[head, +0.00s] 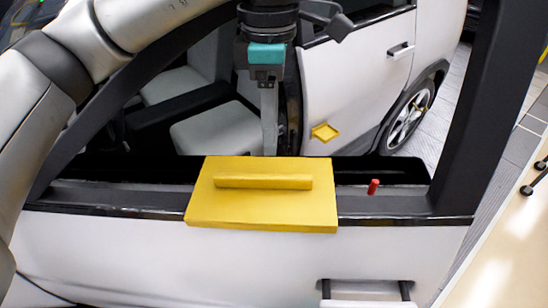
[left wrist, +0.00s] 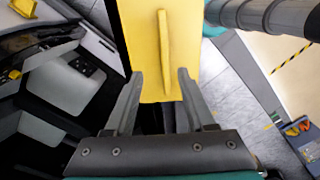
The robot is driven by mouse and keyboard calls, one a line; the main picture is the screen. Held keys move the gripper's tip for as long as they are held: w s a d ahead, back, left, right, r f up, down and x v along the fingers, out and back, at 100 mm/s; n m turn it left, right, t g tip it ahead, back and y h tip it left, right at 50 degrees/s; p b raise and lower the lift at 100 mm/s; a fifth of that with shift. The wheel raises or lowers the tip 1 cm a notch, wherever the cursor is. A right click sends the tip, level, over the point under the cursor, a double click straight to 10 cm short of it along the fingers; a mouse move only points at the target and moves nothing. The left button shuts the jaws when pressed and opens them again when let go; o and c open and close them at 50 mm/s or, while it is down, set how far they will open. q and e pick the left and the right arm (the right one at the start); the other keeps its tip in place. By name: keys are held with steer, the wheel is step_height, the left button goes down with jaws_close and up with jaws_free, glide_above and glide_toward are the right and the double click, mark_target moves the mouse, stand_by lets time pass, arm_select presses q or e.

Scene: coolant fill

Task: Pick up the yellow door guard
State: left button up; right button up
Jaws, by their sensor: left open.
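The yellow door guard (head: 262,210) is a flat yellow plate with a raised bar along its middle. It lies over the top edge of the white car door in the head view. My left gripper (head: 269,150) points down just behind the guard, apart from its bar. The bar lines up with the gap between the fingertips. My right gripper is not in view.
The white door (head: 170,250) with a dark frame spans the front. A red pin (head: 373,187) stands on the sill to the right of the guard. A yellow diamond (head: 325,132) is on the car's side behind. A dark pillar (head: 485,110) rises at right.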

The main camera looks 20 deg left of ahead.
arm_select(q)
steer(key=p, duration=0.1)
glide_above(271, 176)
steer(key=f, duration=0.5)
steer(key=shift+a+f, duration=0.2)
steer(key=shift+a, duration=0.05)
steer(key=f, duration=0.1)
steer(key=f+p, duration=0.1)
steer(key=f, duration=0.3)
steer(key=shift+d+f, duration=0.25)
steer(key=shift+f+p, duration=0.25)
steer(key=shift+p, duration=0.05)
steer(key=shift+c, duration=0.3)
jaws_close()
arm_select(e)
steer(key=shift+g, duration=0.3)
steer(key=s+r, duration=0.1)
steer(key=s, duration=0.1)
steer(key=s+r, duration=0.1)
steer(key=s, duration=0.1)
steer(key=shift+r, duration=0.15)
